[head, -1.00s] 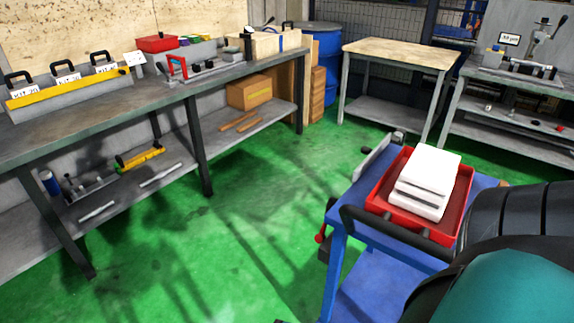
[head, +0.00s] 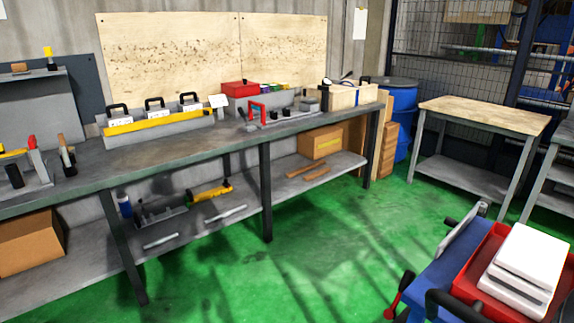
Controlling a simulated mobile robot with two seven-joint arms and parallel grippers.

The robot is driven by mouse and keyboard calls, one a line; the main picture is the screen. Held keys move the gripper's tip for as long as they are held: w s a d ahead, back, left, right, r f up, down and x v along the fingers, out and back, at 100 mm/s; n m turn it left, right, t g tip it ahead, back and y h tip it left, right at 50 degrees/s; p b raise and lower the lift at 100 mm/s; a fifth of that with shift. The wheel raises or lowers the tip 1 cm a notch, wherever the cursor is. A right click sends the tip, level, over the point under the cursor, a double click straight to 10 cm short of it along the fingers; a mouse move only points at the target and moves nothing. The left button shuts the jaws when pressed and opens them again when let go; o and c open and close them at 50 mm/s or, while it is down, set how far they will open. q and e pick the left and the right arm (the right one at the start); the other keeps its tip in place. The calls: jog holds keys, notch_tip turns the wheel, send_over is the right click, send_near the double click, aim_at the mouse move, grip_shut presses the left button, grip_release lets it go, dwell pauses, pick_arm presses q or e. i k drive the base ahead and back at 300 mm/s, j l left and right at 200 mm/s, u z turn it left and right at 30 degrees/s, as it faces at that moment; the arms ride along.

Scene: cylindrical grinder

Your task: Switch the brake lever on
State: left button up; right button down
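A blue cart (head: 438,268) stands at the lower right in the head view, cut off by the frame edge. Neither of my grippers is in view.
A red tray (head: 492,250) with white blocks (head: 522,268) sits on the cart. A long workbench (head: 175,150) with fixtures runs along the left wall. A wood-topped table (head: 485,112) and blue barrel (head: 404,122) stand behind. The green floor (head: 325,245) between is clear.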

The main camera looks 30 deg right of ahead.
aim_at(408, 277)
jog(key=i+z, duration=0.1)
jog(key=i, duration=0.55)
jog(key=i+j+z, duration=0.1)
jog(key=i, duration=0.55)
jog(key=i+z, duration=1.05)
jog(key=i+l+z, duration=0.1)
jog(key=i+z, duration=0.85)
jog(key=z, duration=0.15)
jog(key=i+j+z, duration=0.1)
jog(key=i+z, duration=0.25)
jog(key=i, duration=0.95)
jog(key=i+u, duration=0.2)
jog(key=i, duration=0.95)
jog(key=z, duration=3.4)
